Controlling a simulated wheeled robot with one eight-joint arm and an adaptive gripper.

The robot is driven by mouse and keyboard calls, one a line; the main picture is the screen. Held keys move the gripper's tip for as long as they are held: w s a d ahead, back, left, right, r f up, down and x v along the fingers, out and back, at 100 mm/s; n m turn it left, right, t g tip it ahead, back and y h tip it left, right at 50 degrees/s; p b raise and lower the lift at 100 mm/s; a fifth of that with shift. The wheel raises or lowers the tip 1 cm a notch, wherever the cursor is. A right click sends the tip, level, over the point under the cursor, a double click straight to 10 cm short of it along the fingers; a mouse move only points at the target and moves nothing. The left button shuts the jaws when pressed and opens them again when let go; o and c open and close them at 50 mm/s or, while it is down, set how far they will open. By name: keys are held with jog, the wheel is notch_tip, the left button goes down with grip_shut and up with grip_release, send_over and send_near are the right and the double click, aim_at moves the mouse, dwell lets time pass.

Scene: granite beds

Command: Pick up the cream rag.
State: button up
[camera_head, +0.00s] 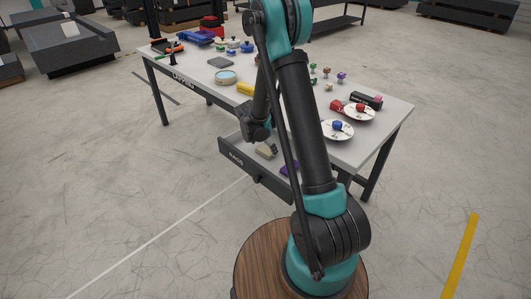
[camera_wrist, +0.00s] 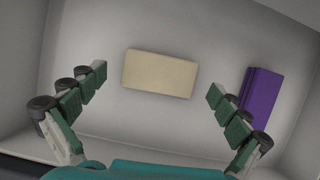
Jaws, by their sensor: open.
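The cream rag (camera_wrist: 159,74) is a flat folded rectangle. It lies on the floor of an open drawer marked RAGS (camera_head: 236,158), under the table's front edge. It also shows small in the head view (camera_head: 266,151). My gripper (camera_wrist: 158,82) is open in the wrist view, with one finger to the left and one to the right of the cream rag. The fingers appear apart from the rag, and nothing is between them in their grip. In the head view my arm hides part of the drawer, and the fingertips are hard to make out.
A purple folded rag (camera_wrist: 261,95) lies in the drawer to the right, close to the right finger. Drawer walls (camera_wrist: 46,70) surround the space.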

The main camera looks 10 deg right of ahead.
aim_at(265, 150)
jog(key=shift+w+d+f, duration=0.15)
jog(key=shift+f, duration=0.35)
jog(key=shift+c, duration=0.6)
jog(key=c, duration=0.9)
jog(key=shift+r, duration=0.15)
notch_tip(265, 150, up, 20)
jog(key=shift+f, duration=0.1)
